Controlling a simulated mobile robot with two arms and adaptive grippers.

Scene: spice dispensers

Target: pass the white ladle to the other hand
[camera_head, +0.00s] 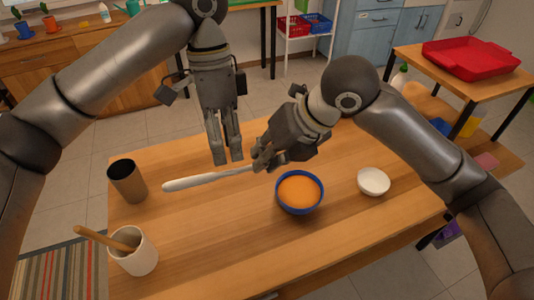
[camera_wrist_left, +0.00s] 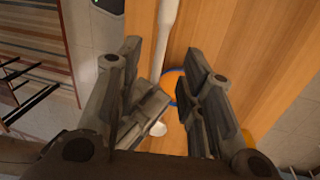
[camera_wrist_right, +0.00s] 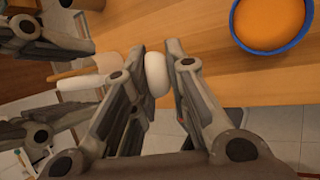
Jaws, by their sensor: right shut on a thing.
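The white ladle (camera_head: 190,182) is held above the table in the head view, its pale handle pointing left. My right gripper (camera_head: 261,162) is shut on it near its right end. A rounded white part of the ladle (camera_wrist_right: 157,73) shows between the fingers in the right wrist view. My left gripper (camera_head: 226,160) points down, with its fingertips close above the handle. In the left wrist view its fingers (camera_wrist_left: 160,65) are apart, and the handle (camera_wrist_left: 166,35) runs through the gap between them without visible contact. The right gripper hides part of the ladle.
A blue-rimmed bowl of orange contents (camera_head: 300,191) stands just right of and below the right gripper. A small white bowl (camera_head: 374,182) is farther right. A dark cup (camera_head: 127,182) and a white cup (camera_head: 139,254) with a wooden utensil stand left. The table's front middle is clear.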

